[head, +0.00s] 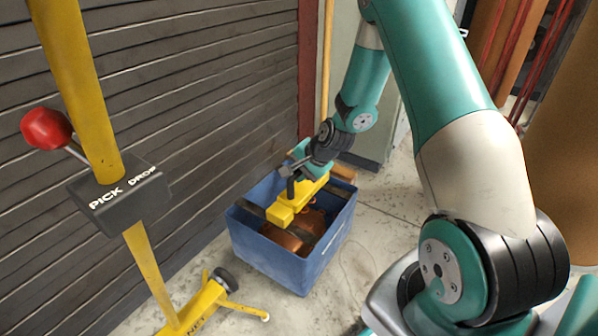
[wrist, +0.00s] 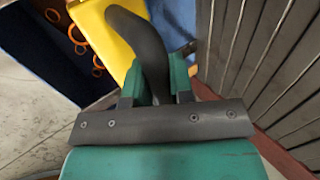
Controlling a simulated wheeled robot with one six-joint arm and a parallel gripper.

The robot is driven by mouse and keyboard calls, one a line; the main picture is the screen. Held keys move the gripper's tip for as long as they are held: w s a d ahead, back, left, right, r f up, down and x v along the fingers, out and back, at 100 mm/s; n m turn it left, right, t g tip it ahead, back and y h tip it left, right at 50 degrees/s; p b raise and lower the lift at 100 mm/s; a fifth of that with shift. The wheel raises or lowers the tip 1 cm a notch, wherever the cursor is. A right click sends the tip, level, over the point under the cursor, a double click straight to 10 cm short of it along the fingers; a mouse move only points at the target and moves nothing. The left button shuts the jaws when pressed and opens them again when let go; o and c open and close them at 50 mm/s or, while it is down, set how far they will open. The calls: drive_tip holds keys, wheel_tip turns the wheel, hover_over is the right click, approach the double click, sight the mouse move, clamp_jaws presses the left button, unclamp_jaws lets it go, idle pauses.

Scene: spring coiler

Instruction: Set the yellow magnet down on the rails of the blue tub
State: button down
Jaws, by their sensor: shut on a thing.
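The yellow magnet (head: 285,213) is a long bar with a dark handle, over the open top of the blue tub (head: 273,262). My gripper (head: 297,178) is shut on the handle. In the wrist view the curved dark handle (wrist: 152,48) rises between my green fingers (wrist: 158,88), with the yellow body (wrist: 98,28) beyond it. A dark rail (head: 250,208) shows at the tub's left side, close to the magnet's near end. I cannot tell if the magnet touches the rails.
Brown coppery pieces (head: 298,238) lie inside the tub. A grey slatted shutter (head: 190,100) runs close along the tub's left. A yellow stand with a PICK/DROP lever box (head: 120,200) stands at the front left. Bare concrete floor (head: 385,235) lies right of the tub.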

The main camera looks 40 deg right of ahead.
drive_tip(key=shift+f, duration=0.4)
idle(0.5)
drive_tip(key=c, duration=0.9)
unclamp_jaws()
drive_tip(key=p+v, duration=0.8)
drive_tip(key=v, duration=0.9)
drive_tip(key=shift+s+r+p, duration=0.1)
drive_tip(key=shift+r+p, duration=0.05)
drive_tip(key=shift+p, duration=0.15)
drive_tip(key=shift+s, duration=0.1)
